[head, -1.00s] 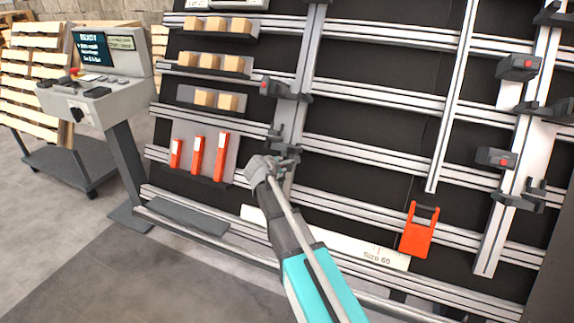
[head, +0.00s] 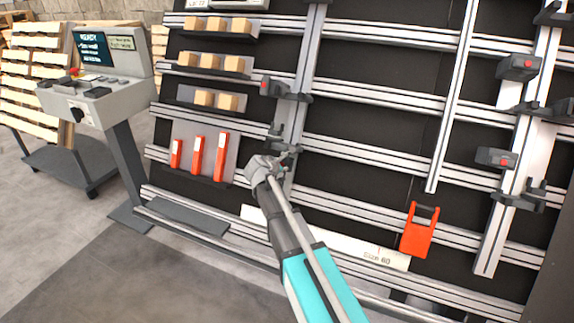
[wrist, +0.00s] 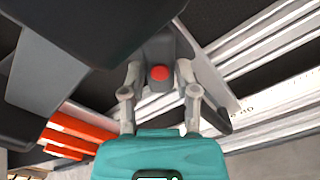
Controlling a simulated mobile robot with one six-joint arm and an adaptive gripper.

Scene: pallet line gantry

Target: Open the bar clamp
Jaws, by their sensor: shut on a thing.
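The bar clamp (head: 276,131) is a dark grey clamp on the light upright rail, left of the middle in the head view. Its dark body with a round red button (wrist: 160,73) shows close up in the wrist view. My gripper (wrist: 158,88) has its two grey fingers on either side of this part and is shut on it. In the head view my gripper (head: 277,160) is at the clamp's lower end, and my wrist partly covers the contact. Large dark parts at the top of the wrist view hide the rest of the clamp.
Another dark clamp (head: 285,90) sits higher on the same upright. More clamps (head: 497,158) are on the right upright. A red tag-like plate (head: 418,232) hangs at lower right. Red blocks (head: 197,155) stand on a shelf left of my gripper. A control console (head: 95,85) stands at left.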

